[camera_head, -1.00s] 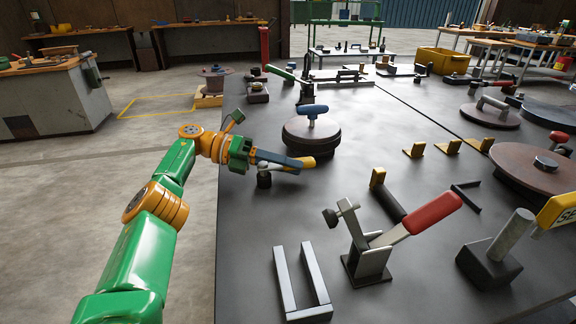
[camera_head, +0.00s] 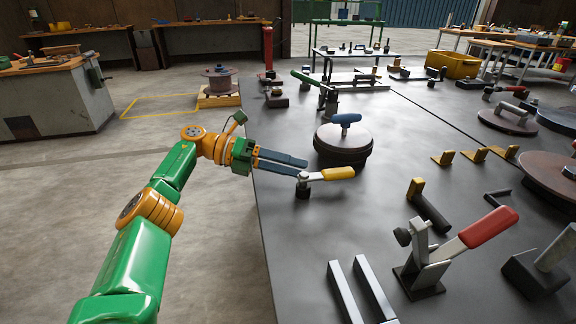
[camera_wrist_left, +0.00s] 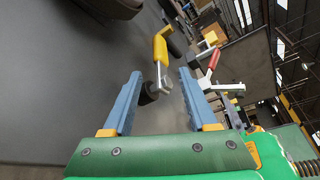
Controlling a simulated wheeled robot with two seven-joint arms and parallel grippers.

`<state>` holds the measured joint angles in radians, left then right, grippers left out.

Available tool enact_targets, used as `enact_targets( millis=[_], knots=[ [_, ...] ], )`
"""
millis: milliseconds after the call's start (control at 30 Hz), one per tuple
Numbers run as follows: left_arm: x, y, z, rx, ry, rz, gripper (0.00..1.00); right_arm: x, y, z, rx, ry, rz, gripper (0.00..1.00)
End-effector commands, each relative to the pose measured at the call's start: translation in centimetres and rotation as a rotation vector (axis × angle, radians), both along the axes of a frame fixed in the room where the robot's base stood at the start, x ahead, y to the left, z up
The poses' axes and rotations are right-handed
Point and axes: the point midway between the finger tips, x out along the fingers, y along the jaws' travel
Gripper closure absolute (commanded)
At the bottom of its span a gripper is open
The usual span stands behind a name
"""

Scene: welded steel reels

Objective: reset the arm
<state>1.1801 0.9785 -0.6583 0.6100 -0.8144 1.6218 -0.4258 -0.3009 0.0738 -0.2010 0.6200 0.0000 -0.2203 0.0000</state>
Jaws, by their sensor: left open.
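My left gripper (camera_head: 300,167) is at the left edge of the dark steel table (camera_head: 400,185). Its blue-grey fingers are open with nothing held. A small clamp with a yellow handle (camera_head: 338,173) stands on the table just past the fingertips. In the left wrist view, the yellow handle (camera_wrist_left: 161,50) shows beyond and between the two parted fingers, and the clamp looks apart from them. My left arm reaches forward from the lower left. My right gripper is not in view.
A brown reel disc with a blue-handled clamp (camera_head: 342,145) lies behind the yellow handle. A red-handled toggle clamp (camera_head: 487,228) and a steel channel (camera_head: 362,292) are at the near right. Open floor (camera_head: 70,220) lies left of the table.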

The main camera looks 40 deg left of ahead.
Motion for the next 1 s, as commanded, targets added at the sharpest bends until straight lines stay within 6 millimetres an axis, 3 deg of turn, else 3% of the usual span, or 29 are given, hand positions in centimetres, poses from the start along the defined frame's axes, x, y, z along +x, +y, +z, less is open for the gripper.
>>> enact_targets(
  millis=[367, 633, 1000],
  knots=[
    [0.0, 0.0, 0.2, 0.000, 0.000, 0.000, 0.42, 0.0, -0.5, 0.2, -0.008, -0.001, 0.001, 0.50],
    [0.0, 0.0, 5.7, 0.000, 0.000, 0.000, 0.42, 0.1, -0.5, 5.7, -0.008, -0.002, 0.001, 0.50],
    [0.0, 0.1, 9.5, 0.000, 0.000, 0.000, 0.42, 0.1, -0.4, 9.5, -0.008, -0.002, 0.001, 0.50]
  ],
)
